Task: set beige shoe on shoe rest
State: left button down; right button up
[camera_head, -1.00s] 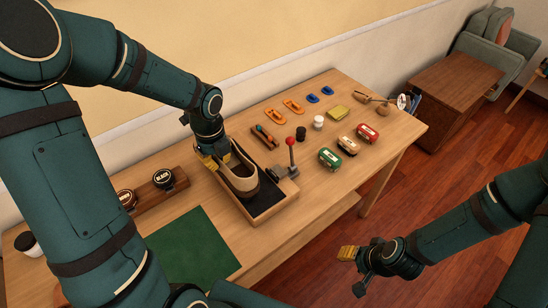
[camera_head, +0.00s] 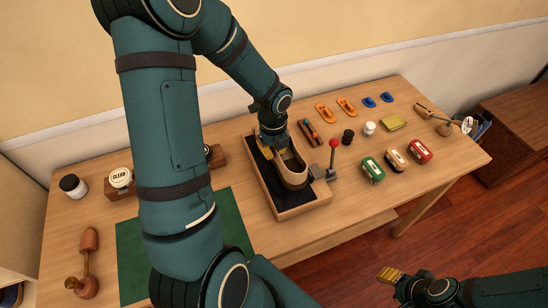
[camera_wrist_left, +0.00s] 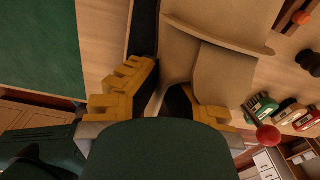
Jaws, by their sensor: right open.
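The beige shoe (camera_head: 294,176) is in a wooden tray-like shoe rest (camera_head: 304,208) with a dark pad, upright as far as I can see. My left gripper (camera_head: 271,150) is at the far end of the shoe, its yellow fingers touching or very close to it. In the left wrist view the shoe (camera_wrist_left: 225,75) fills the space ahead of the fingers (camera_wrist_left: 174,92). The fingers are apart with part of the shoe between them; whether they press on it is unclear. My right gripper (camera_head: 391,275) is open and empty, off the table's front edge.
A red-knobbed lever (camera_head: 334,145) stands right beside the tray. A green mat (camera_head: 130,260), polish tins (camera_head: 121,178) and wooden shoe tree (camera_head: 87,262) are left.

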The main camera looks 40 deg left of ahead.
pick_arm(q)
notch_tip(320, 180, down, 3)
jog(key=shift+f+b, duration=0.1)
jog(key=shift+b, duration=0.25)
jog(key=c, duration=1.6)
grip_release()
jog(key=o, duration=0.5)
jog(key=shift+c, duration=0.2)
notch_tip(320, 180, up, 12)
jog(key=p, duration=0.3)
